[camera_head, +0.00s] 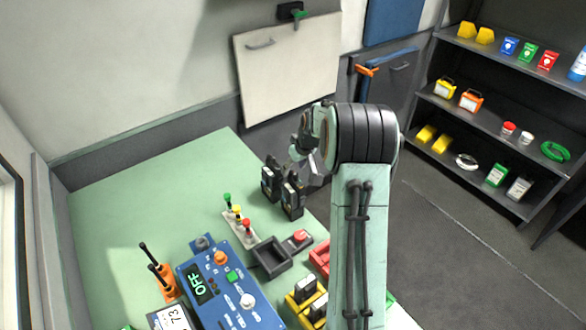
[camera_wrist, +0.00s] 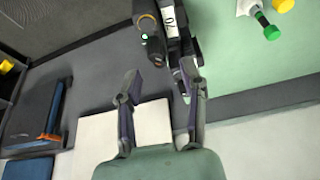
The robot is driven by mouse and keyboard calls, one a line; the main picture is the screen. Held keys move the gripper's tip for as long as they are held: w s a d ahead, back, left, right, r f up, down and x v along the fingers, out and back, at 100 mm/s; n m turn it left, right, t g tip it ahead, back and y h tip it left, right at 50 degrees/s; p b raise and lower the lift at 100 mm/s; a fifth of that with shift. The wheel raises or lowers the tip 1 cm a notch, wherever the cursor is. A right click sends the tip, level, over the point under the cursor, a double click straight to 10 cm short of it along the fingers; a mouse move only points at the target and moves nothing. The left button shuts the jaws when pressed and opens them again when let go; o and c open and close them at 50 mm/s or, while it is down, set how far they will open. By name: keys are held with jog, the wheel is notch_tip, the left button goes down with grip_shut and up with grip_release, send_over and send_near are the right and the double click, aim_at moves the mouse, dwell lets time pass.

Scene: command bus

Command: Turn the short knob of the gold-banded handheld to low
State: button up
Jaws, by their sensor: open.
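Two black handhelds stand side by side at the green table's far right edge in the head view: a left one (camera_head: 270,178) and a right one (camera_head: 292,196). In the wrist view a black handheld with a white label (camera_wrist: 170,18) is at the top. A dark rounded part with a thin orange-gold band (camera_wrist: 147,17) and a small green dot sits beside the label. I cannot tell which handheld this is, or its short knob's setting. My gripper (camera_wrist: 160,75) is open and empty, fingertips just short of the handheld; in the head view my gripper (camera_head: 308,158) is partly hidden by my wrist.
A rack with green, yellow and red knobs (camera_head: 238,222), a black tray (camera_head: 270,257) and a blue control box (camera_head: 228,287) stand nearer on the table. Orange handhelds (camera_head: 162,275) are at the lower left. The table's far left is clear. Shelves (camera_head: 500,120) stand at right.

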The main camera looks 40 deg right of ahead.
jog(key=shift+x, duration=0.9)
grip_shut()
jog(key=shift+m+h, duration=0.3)
jog(key=shift+m, duration=0.5)
grip_release()
